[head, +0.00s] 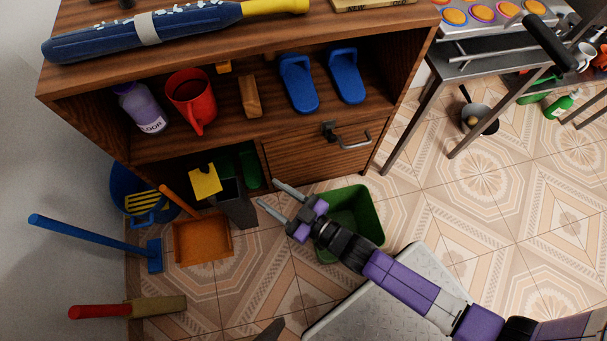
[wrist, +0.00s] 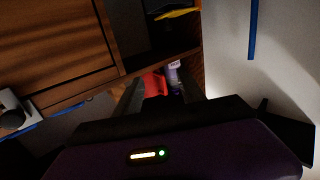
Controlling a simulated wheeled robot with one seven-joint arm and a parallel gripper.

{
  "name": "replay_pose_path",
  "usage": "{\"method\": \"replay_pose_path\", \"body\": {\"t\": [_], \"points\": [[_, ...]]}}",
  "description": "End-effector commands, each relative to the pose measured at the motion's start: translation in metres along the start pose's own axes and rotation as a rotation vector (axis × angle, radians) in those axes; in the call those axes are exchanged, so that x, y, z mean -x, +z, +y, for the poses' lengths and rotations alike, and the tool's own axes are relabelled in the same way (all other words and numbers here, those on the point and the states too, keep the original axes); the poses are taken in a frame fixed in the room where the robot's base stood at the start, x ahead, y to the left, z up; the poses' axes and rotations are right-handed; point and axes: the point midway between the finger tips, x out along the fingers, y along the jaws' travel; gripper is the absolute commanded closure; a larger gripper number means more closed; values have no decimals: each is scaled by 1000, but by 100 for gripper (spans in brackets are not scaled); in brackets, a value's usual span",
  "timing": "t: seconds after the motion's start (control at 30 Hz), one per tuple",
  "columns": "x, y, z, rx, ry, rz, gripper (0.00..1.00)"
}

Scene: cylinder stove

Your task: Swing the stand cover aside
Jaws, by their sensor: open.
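The likely stand cover is a wooden panel (head: 320,158) with a metal handle (head: 355,138) and a dark latch (head: 328,129), low on the right of the wooden stand (head: 210,140). It looks closed. A wooden panel (wrist: 55,50) also shows at the upper left of the wrist view. My gripper (head: 268,194) is open and empty, in front of the stand below the panel's left part, apart from the handle. Its fingers (wrist: 161,92) show dark in the wrist view.
A green bin (head: 357,215) is under and beside my gripper. An orange dustpan (head: 202,238) and a blue brush (head: 150,255) lie left.

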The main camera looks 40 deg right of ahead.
Motion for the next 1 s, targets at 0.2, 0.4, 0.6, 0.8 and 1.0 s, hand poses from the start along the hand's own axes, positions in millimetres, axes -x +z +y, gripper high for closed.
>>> {"method": "replay_pose_path", "body": {"t": [0.2, 0.4, 0.6, 0.8, 1.0], "points": [[31, -31, 8, 2, 27, -18, 53], [55, -54, 14, 3, 49, -34, 53], [73, -72, 17, 2, 65, -46, 53], [81, -78, 18, 2, 72, -51, 53], [81, -78, 19, 2, 73, -51, 53]]}}
